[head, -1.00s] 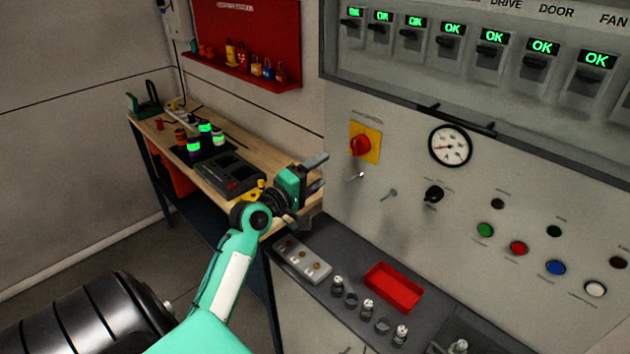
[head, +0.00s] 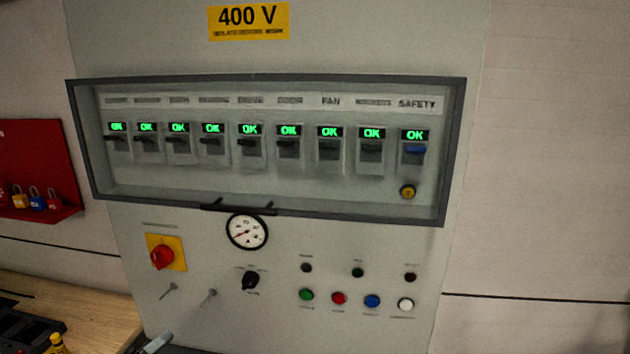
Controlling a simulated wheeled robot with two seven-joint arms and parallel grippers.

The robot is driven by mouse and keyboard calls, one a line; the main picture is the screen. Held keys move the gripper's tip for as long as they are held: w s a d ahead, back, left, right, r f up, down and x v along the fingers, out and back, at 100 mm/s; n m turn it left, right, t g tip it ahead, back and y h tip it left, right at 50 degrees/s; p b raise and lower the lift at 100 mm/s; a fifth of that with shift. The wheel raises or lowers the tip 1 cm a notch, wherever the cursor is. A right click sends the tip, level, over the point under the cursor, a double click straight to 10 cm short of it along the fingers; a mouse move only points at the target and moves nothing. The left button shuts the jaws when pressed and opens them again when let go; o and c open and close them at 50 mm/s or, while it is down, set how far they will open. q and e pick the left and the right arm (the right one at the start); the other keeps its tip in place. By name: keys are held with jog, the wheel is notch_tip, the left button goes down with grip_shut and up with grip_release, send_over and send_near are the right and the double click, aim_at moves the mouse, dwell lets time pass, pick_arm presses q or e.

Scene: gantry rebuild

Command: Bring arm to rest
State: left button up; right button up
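Only a grey fingertip of my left gripper (head: 157,343) shows, at the bottom edge of the head view, just right of the wooden bench's end and in front of the cabinet's lower left. The rest of this gripper and its arm are out of frame, so its opening cannot be told. Nothing is seen held at the visible tip. My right gripper is not in view.
A grey cabinet (head: 380,255) fills the middle, with a framed row of breakers reading OK, a red-yellow rotary switch (head: 163,256), a gauge (head: 247,232) and coloured buttons. A wooden bench (head: 95,300) and red padlock board (head: 38,165) stand left.

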pick_arm(q)
jog(key=s+d+f+m+g, duration=0.65)
jog(key=s+d+f, duration=0.25)
jog(key=s+f, duration=0.25)
jog(key=s+d+f+m+g+y, duration=0.1)
jog(key=s+d+f+m+g, duration=0.15)
jog(key=s, duration=0.45)
jog(key=s+d+f+m+g+y, duration=0.2)
jog(key=s+m, duration=0.1)
jog(key=s, duration=0.4)
notch_tip(320, 180, down, 31)
jog(key=g+b, duration=0.1)
jog(key=s+a+f+g, duration=0.1)
jog(key=s+f, duration=0.8)
jog(key=f, duration=0.2)
jog(key=s+a+f+b, duration=0.1)
jog(key=s+a+f, duration=0.1)
jog(key=s+f, duration=0.8)
jog(key=shift+a+f+g, duration=0.25)
jog(key=shift+f+g, duration=0.15)
jog(key=shift+f, duration=0.15)
